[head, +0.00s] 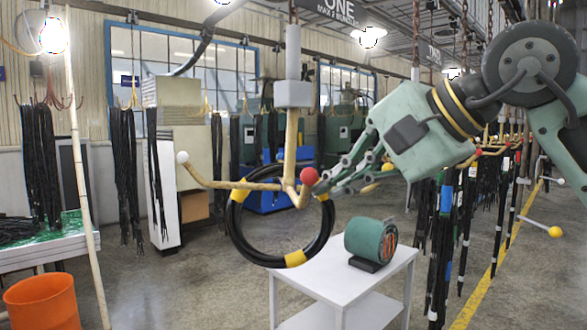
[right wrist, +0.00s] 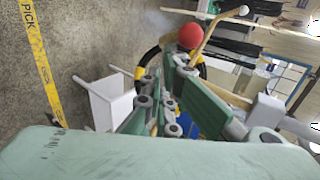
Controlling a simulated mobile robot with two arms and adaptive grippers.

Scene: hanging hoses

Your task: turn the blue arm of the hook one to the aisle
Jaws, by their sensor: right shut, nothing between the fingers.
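The hook (head: 292,125) hangs in the middle of the head view, with a pale post and yellowish arms. One arm reaches left to a white ball (head: 183,157); another ends in a red ball (head: 309,175). I see no blue ball tip; one may be hidden behind my gripper. A black hose ring (head: 238,245) with yellow bands hangs on the hook. My right gripper (head: 322,187) is shut and empty, its fingertips close beside the red ball; contact is unclear. The red ball also shows in the right wrist view (right wrist: 191,36), beyond the fingers (right wrist: 170,92). My left gripper is not in view.
Dark hoses (head: 445,225) hang at the right, beside a yellow floor line (head: 480,290). An orange bin (head: 42,302) stands front left. Open floor lies left of the table.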

